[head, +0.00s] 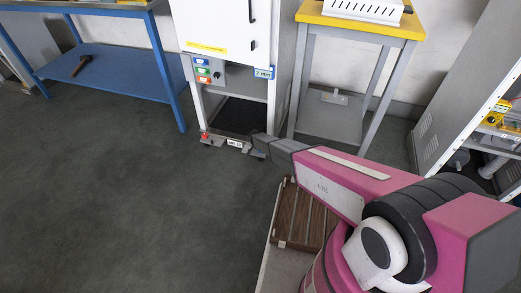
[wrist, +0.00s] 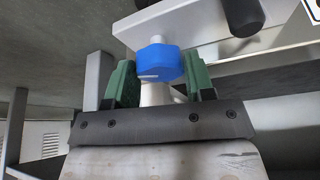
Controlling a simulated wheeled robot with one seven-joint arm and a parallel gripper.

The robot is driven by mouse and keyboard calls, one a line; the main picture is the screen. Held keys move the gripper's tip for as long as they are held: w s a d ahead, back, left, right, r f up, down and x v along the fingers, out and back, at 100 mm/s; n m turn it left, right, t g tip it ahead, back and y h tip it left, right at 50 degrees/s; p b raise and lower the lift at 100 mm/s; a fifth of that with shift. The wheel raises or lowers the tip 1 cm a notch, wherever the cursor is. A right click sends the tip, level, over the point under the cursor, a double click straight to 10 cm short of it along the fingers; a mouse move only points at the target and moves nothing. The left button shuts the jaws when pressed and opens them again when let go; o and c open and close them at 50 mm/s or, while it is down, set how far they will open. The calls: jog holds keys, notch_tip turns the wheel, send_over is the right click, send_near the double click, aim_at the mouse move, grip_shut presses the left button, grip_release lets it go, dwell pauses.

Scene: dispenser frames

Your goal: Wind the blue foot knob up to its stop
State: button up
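The blue foot knob (wrist: 158,64) is a faceted knob with a pale mark on its face, on a light stem under a pale plate in the wrist view. My gripper (wrist: 160,78) has one green finger on each side of it, with the knob's sides close to both fingertips. I cannot tell whether the fingers press on it or leave a thin gap. In the head view my arm reaches low to the foot of the white cabinet (head: 216,28); the fingers and the blue knob are hidden or too small there.
A red knob (head: 205,136) sits at the cabinet's front left foot. A blue bench (head: 110,75) stands left with a hammer (head: 81,65) on its shelf. A yellow-topped table (head: 361,24) stands right of the cabinet. The floor (head: 110,200) at left is clear.

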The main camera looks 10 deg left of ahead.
jog(key=shift+n, duration=0.3)
jog(key=n, duration=0.2)
jog(key=n+y, duration=0.1)
jog(key=shift+d+n+y, duration=0.2)
jog(key=shift+n+y, duration=0.1)
jog(key=shift+n, duration=0.1)
jog(key=n+y, duration=0.1)
jog(key=n, duration=0.3)
jog(key=shift+d+y, duration=0.1)
jog(key=shift+y, duration=0.3)
jog(key=n+g+y, duration=0.1)
jog(key=n, duration=0.3)
jog(key=shift+w+n, duration=0.15)
jog(key=shift+n, duration=0.15)
jog(key=shift+d+n+g+y, duration=0.15)
jog(key=shift+n+g+y, duration=0.45)
jog(key=shift+n, duration=1.3)
jog(key=o, duration=0.9)
jog(key=shift+w, duration=0.1)
